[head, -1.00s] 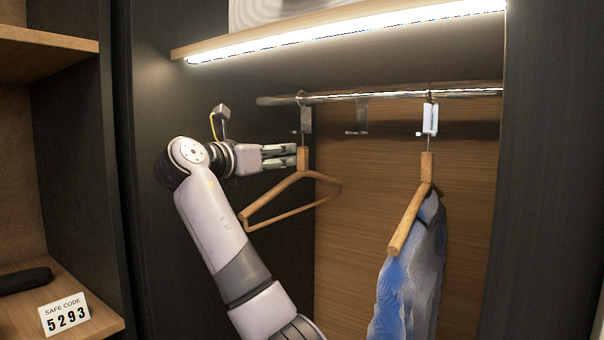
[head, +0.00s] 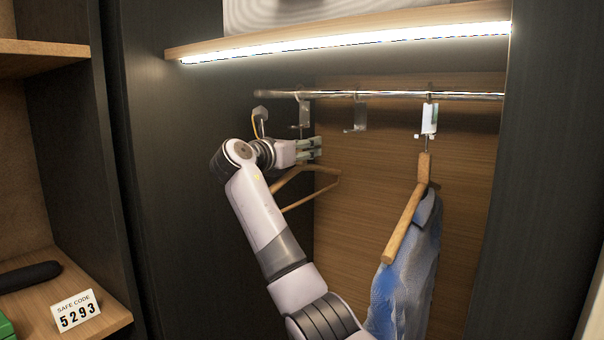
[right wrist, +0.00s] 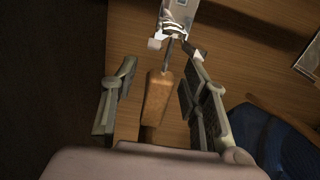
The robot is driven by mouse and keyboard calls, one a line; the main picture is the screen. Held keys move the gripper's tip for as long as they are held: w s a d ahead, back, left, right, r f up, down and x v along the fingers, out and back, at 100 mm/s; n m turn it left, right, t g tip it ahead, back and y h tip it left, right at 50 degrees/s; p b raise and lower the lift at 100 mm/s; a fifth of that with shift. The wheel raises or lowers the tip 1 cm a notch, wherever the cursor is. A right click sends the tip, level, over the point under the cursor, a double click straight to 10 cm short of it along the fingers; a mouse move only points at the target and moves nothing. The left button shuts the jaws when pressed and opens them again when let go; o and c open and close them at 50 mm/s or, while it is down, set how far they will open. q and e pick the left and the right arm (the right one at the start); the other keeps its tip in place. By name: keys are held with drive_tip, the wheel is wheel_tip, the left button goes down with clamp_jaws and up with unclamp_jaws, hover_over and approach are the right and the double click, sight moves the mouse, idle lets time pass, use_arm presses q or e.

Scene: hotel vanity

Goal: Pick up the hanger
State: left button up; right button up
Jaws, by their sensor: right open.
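The bare wooden hanger (head: 312,196) hangs from a metal holder (head: 304,112) at the left of the rail, partly hidden by my right arm in the head view. My right gripper (head: 316,148) is at the hanger's neck. In the right wrist view, the gripper (right wrist: 160,62) is open, and the wooden neck (right wrist: 157,95) stands between its two fingers, with gaps showing on both sides. A second wooden hanger (head: 405,225) carries a blue garment (head: 412,265) farther right. My left gripper is not in view.
The metal rail (head: 390,95) runs below a lit shelf (head: 345,40). An empty metal holder (head: 356,117) hangs between the hangers. The dark closet wall (head: 165,180) is left of my arm. A safe code card (head: 76,312) stands on the lower left shelf.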

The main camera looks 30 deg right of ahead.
drive_tip(key=shift+a, duration=0.25)
drive_tip(key=shift+c, duration=1.2)
clamp_jaws()
drive_tip(key=shift+d, duration=0.1)
